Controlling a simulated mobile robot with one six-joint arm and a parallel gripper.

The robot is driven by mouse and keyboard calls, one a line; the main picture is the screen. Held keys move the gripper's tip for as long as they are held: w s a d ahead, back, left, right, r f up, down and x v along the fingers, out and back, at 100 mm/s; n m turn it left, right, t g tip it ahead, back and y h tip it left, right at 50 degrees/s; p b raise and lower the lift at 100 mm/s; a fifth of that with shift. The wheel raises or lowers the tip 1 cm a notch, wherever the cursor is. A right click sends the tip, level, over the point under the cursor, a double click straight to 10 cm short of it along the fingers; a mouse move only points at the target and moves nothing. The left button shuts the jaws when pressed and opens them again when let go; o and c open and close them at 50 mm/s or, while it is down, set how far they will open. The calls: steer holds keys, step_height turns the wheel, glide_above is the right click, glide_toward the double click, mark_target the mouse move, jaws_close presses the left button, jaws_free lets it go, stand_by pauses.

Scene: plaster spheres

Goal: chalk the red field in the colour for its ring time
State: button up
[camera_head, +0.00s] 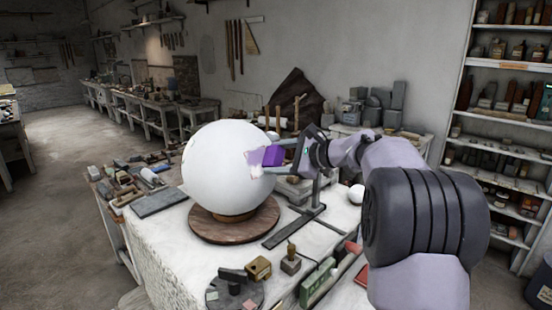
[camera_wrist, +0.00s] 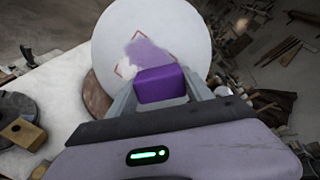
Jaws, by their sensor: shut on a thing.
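A large white plaster sphere (camera_head: 222,170) stands on a round brown wooden base (camera_head: 215,226) on the worktable. My gripper (camera_head: 284,157) is at the sphere's right side and is shut on a purple chalk block (camera_head: 273,156). In the wrist view the purple chalk (camera_wrist: 160,85) is between the fingers, against or very close to the sphere (camera_wrist: 110,50). Beyond it is a field with a thin red outline (camera_wrist: 119,71), partly filled with purple (camera_wrist: 148,54). Some of the field is white, and its near part is hidden by the chalk.
A small white ball (camera_head: 356,194) lies on the table to the right. A green box (camera_head: 317,281), a brass-coloured block (camera_head: 258,268) and a dark round tray (camera_head: 235,291) are at the front. Tools crowd the table's left side. Shelves (camera_head: 500,96) stand at the right wall.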

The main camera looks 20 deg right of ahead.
steer(key=shift+s+a+f+b, duration=0.6)
steer(key=shift+s+a+b, duration=0.1)
steer(key=shift+b, duration=0.4)
steer(key=shift+w+d+r, duration=0.1)
steer(key=shift+w+d, duration=0.1)
steer(key=shift+d, duration=0.1)
steer(key=p, duration=0.1)
steer(key=w+r+p, duration=0.1)
steer(key=shift+d+r+p, duration=0.15)
steer(key=shift+d+p, duration=0.15)
steer(key=shift+d, duration=0.05)
steer(key=shift+s+f+b, duration=0.25)
steer(key=shift+f+b, duration=0.15)
steer(key=shift+b, duration=0.2)
steer(key=shift+s+a+f+b, duration=0.1)
steer(key=shift+s+f+b, duration=0.3)
steer(key=shift+s+b, duration=0.45)
steer(key=shift+s+r, duration=0.1)
steer(key=shift+r, duration=0.05)
steer(key=shift+w+a, duration=0.4)
steer(key=shift+w, duration=0.25)
